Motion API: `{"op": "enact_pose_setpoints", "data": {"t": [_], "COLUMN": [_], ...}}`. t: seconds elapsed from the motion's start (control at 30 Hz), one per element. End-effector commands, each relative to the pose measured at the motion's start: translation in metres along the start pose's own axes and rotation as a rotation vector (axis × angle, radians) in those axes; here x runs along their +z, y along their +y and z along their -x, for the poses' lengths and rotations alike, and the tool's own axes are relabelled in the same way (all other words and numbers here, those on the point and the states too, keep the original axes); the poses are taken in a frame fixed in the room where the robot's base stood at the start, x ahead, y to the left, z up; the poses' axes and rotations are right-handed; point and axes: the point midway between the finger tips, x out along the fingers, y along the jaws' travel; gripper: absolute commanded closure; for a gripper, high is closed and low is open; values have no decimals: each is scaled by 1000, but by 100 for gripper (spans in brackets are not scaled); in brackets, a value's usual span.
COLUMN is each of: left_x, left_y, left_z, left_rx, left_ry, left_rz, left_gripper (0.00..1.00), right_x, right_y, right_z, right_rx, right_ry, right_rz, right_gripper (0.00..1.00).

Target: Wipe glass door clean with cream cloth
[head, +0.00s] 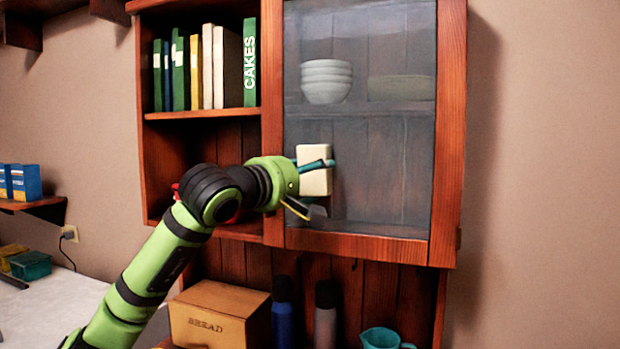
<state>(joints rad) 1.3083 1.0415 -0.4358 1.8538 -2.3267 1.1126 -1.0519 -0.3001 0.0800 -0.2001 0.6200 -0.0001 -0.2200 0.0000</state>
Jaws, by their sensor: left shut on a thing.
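The glass door (385,150) is the right half of the wooden wall cabinet. It is closed, and its pane looks greyish and hazy with faint streaks. The cream cloth (314,180) shows as a small cream block in front of the pane, at its left side below the inner shelf. My left gripper (318,172) is shut on the cream cloth, with a finger across its front. The cloth appears to be at the glass, but I cannot tell whether it touches. My right gripper is not in view.
Books (205,68) stand on the open shelf left of the door. White bowls (326,82) and a green dish (400,88) sit behind the glass. Below are a bread box (220,314), two bottles (325,315) and a teal jug (382,338).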

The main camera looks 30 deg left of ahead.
Motion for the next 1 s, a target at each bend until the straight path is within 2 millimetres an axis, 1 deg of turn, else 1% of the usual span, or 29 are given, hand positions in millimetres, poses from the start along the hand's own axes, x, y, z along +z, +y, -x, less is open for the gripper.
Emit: {"op": "enact_pose_setpoints", "data": {"t": [0.03,0.2,0.4,0.5,0.87,1.0], "left_x": [1,6,11,12,13,15], "left_y": [-1,-2,-1,0,0,0], "left_z": [6,23,42,48,50,56], "left_rx": [3,4,3,3,2,4], "left_ry": [0,0,-1,0,0,-1], "left_rz": [-2,-2,-1,-1,0,-1], "left_gripper": [52,52,52,52,52,52], "right_x": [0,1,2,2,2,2], "right_y": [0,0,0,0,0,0], "right_z": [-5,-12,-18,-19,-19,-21], "right_rx": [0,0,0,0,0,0], "right_ry": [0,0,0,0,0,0], "right_rz": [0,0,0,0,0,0], "right_gripper": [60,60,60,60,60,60]}}
